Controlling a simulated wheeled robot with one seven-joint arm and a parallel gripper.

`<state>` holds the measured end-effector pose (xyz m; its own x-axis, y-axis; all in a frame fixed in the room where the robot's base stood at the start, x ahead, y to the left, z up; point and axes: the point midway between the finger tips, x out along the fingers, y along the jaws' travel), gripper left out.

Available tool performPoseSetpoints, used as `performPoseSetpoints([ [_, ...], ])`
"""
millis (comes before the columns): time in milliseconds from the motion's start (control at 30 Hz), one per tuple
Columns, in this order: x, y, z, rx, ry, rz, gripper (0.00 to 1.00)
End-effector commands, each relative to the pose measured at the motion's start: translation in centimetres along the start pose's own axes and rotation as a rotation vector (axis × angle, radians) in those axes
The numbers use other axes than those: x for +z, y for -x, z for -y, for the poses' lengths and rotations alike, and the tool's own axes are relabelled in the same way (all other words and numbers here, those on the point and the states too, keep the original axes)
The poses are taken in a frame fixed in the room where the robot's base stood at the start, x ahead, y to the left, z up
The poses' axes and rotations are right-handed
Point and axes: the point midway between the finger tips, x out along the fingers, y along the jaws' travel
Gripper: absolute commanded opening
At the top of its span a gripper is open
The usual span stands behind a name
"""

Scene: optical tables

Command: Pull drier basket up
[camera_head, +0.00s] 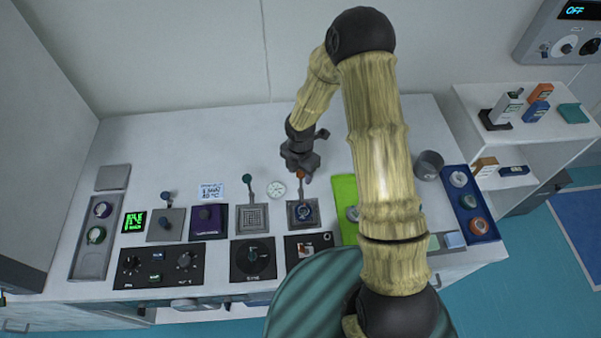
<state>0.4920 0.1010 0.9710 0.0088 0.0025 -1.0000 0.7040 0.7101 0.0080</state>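My gripper (302,163), dark grey, is over the back middle of the white bench, pointing down. Its fingertips are close to an orange-topped upright handle (300,175). The handle rises from a square grey unit (316,222) with a round blue-and-dark part inside. I cannot tell whether the fingers touch the handle or how far apart they are. To its left is a square grey grid unit (252,218) with a teal-knobbed handle (247,179). No label shows which of these is the drier basket.
A small round white dial (276,188) lies between the two handles. A purple box (209,221), black control panels (161,266) and a green mat (345,190) are on the bench (140,130). A grey cup (429,165) and blue tray (484,232) stand right. The bench's back strip is clear.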

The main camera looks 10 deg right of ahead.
Motion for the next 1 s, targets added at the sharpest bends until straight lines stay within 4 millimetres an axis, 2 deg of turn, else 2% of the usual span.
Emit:
performPoseSetpoints([
  [267,-0.1,-0.2,0.2,-0.006,-0.001,-0.003,0.48],
  [467,0.0,0.9,0.2,-0.004,-0.003,-0.003,0.48],
  [567,0.0,2.4,0.2,-0.002,-0.003,-0.002,0.48],
  [1000,0.1,11.1,0.1,-0.001,-0.003,0.0,0.48],
])
